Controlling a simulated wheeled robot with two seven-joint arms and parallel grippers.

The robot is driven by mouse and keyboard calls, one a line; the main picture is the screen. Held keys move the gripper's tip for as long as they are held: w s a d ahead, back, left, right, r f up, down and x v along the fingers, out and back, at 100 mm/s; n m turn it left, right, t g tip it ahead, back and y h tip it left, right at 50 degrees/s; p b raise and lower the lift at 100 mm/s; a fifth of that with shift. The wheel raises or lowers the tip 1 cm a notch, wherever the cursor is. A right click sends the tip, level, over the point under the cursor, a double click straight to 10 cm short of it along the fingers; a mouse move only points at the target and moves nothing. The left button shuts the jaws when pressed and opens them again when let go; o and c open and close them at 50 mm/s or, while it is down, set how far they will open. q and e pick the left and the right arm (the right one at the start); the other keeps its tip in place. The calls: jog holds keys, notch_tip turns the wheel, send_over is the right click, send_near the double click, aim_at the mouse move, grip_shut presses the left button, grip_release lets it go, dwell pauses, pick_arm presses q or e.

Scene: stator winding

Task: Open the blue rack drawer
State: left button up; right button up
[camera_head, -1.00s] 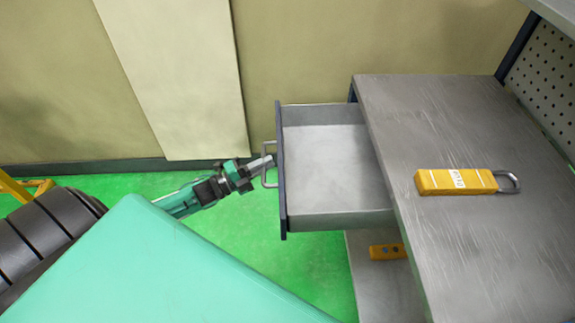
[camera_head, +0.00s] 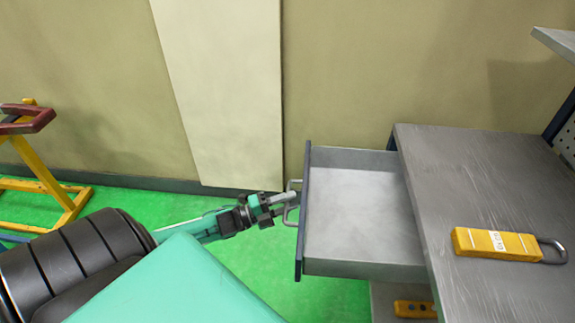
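The drawer (camera_head: 360,205) is grey inside with a dark blue front (camera_head: 302,215). It stands well out to the left from under the grey top of the rack (camera_head: 480,190), and its inside looks empty. A metal bar handle (camera_head: 291,182) is on the outer face of its front. My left gripper (camera_head: 287,202) is at this handle, with its fingers on the bar and their tips close to the drawer front. It looks shut on the handle, though the fingers are small in view. My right gripper is not in view.
A yellow block with a metal loop (camera_head: 495,244) lies on the rack top. A yellow control box (camera_head: 413,309) shows below the drawer. A yellow frame (camera_head: 50,180) stands at the far left. Green floor (camera_head: 240,260) is clear left of the drawer; a wall (camera_head: 340,60) is behind.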

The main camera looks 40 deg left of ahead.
pick_arm(q)
jog(key=shift+s+a+f, duration=0.1)
jog(key=shift+s+a, duration=0.05)
jog(key=shift+s, duration=0.05)
jog(key=b+v, duration=0.1)
jog(key=v, duration=1.2)
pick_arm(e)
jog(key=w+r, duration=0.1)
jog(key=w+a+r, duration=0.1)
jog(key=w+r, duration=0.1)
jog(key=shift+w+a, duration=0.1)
pick_arm(q)
jog(key=shift+s+a, duration=0.1)
jog(key=shift+a, duration=0.05)
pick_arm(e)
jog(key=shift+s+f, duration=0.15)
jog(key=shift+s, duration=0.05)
